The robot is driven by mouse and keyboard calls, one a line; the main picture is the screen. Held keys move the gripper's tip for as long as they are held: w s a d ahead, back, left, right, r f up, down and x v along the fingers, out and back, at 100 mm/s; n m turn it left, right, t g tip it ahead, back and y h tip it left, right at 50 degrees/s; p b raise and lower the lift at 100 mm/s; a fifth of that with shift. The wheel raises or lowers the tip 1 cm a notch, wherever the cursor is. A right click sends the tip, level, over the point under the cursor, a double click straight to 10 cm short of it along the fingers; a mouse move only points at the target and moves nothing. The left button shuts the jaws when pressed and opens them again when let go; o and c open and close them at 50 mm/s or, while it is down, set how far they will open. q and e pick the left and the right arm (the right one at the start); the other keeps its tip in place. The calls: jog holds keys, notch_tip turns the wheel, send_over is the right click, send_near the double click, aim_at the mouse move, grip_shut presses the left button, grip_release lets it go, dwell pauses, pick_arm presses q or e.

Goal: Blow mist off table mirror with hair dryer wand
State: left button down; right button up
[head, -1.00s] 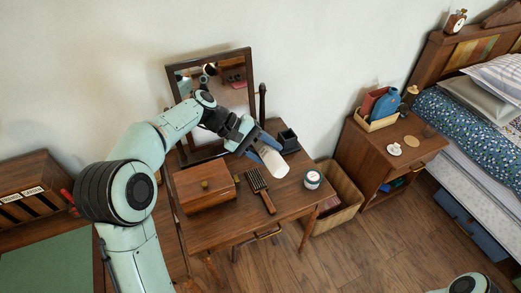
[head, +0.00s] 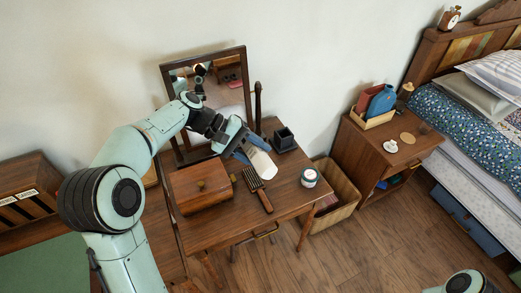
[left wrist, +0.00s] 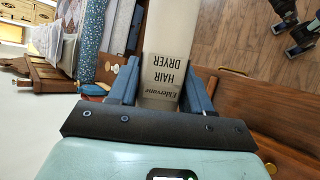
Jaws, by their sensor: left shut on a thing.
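The table mirror (head: 247,75) stands in a dark wooden frame at the back of the small wooden table (head: 222,232), against the wall. Its glass reflects part of my arm; the lower glass looks pale, but I cannot tell mist from reflected wall. My left gripper (head: 241,146) is shut on the white hair dryer wand (head: 263,165), above the table and in front of the mirror's right side. The wand's white end points toward the table's front right, away from the glass. The left wrist view shows the wand (left wrist: 168,40) between both fingers, its label reading HAIR DRYER. My right gripper is not identifiable.
A bin (head: 343,195), nightstand (head: 370,150) and bed (head: 475,150) are to the right. Open floor lies in front.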

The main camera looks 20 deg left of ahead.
pick_arm(q)
jog(key=s+a+b, duration=0.1)
jog(key=s+a, duration=0.3)
jog(key=shift+s, duration=0.4)
pick_arm(e)
jog(key=shift+s+f, duration=0.65)
jog(key=shift+f, duration=0.15)
pick_arm(q)
jog(key=w+d+f+b, duration=0.1)
jog(key=w+d+f, duration=0.2)
jog(key=f, duration=0.3)
jog(key=shift+w+b, duration=0.35)
jog(key=shift+w, duration=0.1)
pick_arm(e)
jog(key=shift+s+f, duration=0.3)
jog(key=shift+f, duration=0.2)
jog(key=shift+s+f, duration=0.25)
jog(key=shift+f, duration=0.2)
pick_arm(q)
jog(key=shift+d+r, duration=0.1)
jog(key=shift+d, duration=0.1)
